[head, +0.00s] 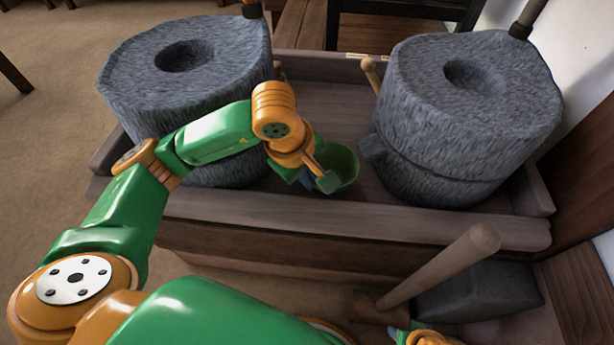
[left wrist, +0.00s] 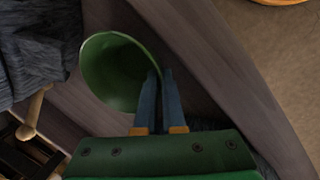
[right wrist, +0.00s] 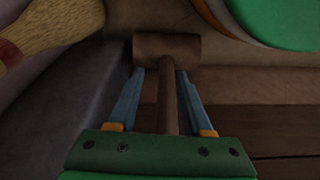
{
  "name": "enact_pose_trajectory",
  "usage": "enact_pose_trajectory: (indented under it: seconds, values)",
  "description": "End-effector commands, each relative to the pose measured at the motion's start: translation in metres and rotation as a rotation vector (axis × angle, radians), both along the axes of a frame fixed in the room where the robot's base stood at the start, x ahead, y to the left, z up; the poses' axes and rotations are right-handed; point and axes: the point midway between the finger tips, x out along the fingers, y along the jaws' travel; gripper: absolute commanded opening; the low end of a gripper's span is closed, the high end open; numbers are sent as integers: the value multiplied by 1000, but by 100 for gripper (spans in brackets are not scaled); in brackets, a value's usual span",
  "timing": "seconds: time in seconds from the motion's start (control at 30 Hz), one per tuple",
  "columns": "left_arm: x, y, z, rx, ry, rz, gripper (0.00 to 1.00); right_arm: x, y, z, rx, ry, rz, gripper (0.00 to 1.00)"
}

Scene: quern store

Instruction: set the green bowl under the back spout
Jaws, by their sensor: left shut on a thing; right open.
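The green bowl (head: 345,165) is in the wooden trough between two grey querns, tilted, its inside showing in the left wrist view (left wrist: 112,72). My left gripper (head: 318,183) is shut on the bowl's rim, also seen in the left wrist view (left wrist: 159,78). A stone spout (head: 371,148) juts left from the right quern (head: 465,110), near the bowl but apart from it. The left quern (head: 190,85) is partly behind my left arm; I see no spout on it. My right gripper (right wrist: 160,78) is open, with a mallet handle (right wrist: 168,105) between its fingers; whether they touch is unclear.
The trough's front edge (head: 400,225) runs below the bowl. The mallet head (right wrist: 167,48) lies beyond my right fingers. A wooden peg (head: 371,72) stands beside the right quern.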

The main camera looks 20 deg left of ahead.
Motion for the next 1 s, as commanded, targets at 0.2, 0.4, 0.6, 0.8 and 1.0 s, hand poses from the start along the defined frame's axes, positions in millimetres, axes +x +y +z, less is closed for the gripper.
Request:
enact_pose_trajectory:
  seconds: [0.2, 0.4, 0.6, 0.8, 1.0]
  values:
    - [0, 0, 0, 0, -1, 0, 0, 1, 0, 2, 0, -1, 0, 50]
    - [0, 0, -3, 0, -1, 0, 0, 2, 0, 6, 1, -6, -1, 50]
    - [0, 0, -2, 0, 0, 0, 37, 2, 0, 7, 1, -7, -1, 50]
    - [0, 0, -2, 0, 0, 0, 37, 3, 0, 7, 1, -7, -1, 50]
    - [-2, 1, 14, 0, -2, 0, 37, -3, -1, -4, -3, 9, 2, 50]
